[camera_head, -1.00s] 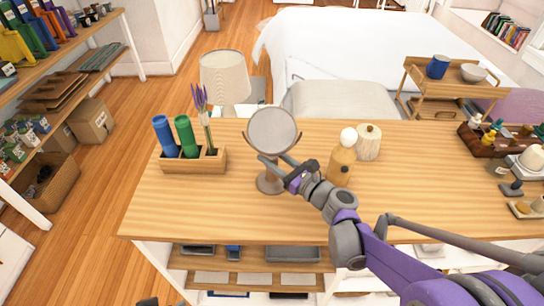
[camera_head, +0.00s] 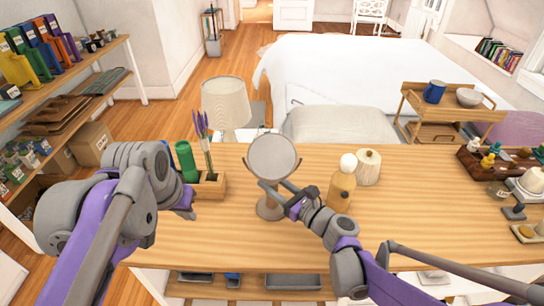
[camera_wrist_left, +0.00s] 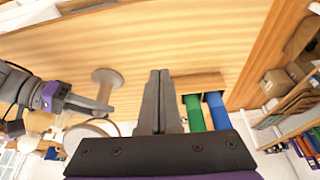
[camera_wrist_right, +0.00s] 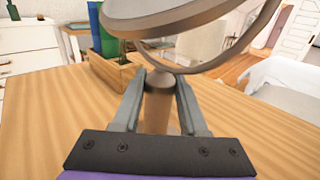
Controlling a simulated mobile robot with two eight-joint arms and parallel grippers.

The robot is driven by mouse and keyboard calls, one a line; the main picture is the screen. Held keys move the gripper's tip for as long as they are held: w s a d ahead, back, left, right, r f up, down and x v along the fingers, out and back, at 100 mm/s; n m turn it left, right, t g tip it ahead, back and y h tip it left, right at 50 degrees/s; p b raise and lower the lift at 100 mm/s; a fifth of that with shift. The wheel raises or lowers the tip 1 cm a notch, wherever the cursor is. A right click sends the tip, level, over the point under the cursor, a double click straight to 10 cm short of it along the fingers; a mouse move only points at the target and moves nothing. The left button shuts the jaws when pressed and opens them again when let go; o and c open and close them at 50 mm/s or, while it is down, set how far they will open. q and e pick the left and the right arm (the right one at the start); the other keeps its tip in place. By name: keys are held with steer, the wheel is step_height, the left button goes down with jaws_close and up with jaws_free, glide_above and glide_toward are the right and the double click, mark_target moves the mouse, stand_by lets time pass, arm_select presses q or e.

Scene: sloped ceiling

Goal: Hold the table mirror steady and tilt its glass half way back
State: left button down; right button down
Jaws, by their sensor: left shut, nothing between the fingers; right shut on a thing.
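The table mirror has a round glass (camera_head: 272,157) in a U-shaped fork on a stem and a round base (camera_head: 270,208), standing upright on the wooden table. The glass faces my head camera; its exact tilt is hard to tell. My right gripper (camera_head: 274,188) is shut on the stem below the fork; the right wrist view shows the stem (camera_wrist_right: 158,102) between its fingers. My left gripper (camera_head: 191,212) is left of the mirror, shut and empty. In the left wrist view its fingers (camera_wrist_left: 160,85) are together, with the mirror's base (camera_wrist_left: 107,77) beside them, apart.
A wooden holder (camera_head: 212,188) with green and blue cylinders and lavender stands behind my left gripper. An amber bottle (camera_head: 341,190) and a cream jar (camera_head: 368,167) stand right of the mirror. A lamp (camera_head: 225,102) is behind. The table's front middle is clear.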

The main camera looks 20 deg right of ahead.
arm_select(q)
steer(key=w+d+r+m+g, duration=0.1)
steer(key=w+d+r, duration=0.2)
steer(key=d+r, duration=0.15)
steer(key=w+d+r+m, duration=0.2)
steer(key=w+d+r, duration=0.15)
steer(key=d, duration=0.25)
step_height(320, 180, up, 4)
steer(key=m, duration=0.2)
glide_above(273, 176)
steer(key=s, duration=0.1)
steer(key=shift+g+h, duration=0.3)
steer(key=shift+g, duration=0.1)
steer(key=shift+a+f, duration=0.2)
steer(key=shift+f, duration=1.85)
steer(key=shift+a+f, duration=0.2)
steer(key=shift+f, duration=1.85)
steer(key=shift+w+d+f, duration=0.1)
steer(key=shift+w+f, duration=0.15)
steer(key=shift+f, duration=0.05)
steer(key=shift+s+r, duration=0.1)
steer(key=shift+s+a+r, duration=0.15)
steer(key=shift+s+r, duration=0.3)
steer(key=shift+r, duration=0.05)
steer(key=shift+s+a+r, duration=0.15)
steer(key=shift+s+r, duration=0.3)
steer(key=shift+r, duration=0.05)
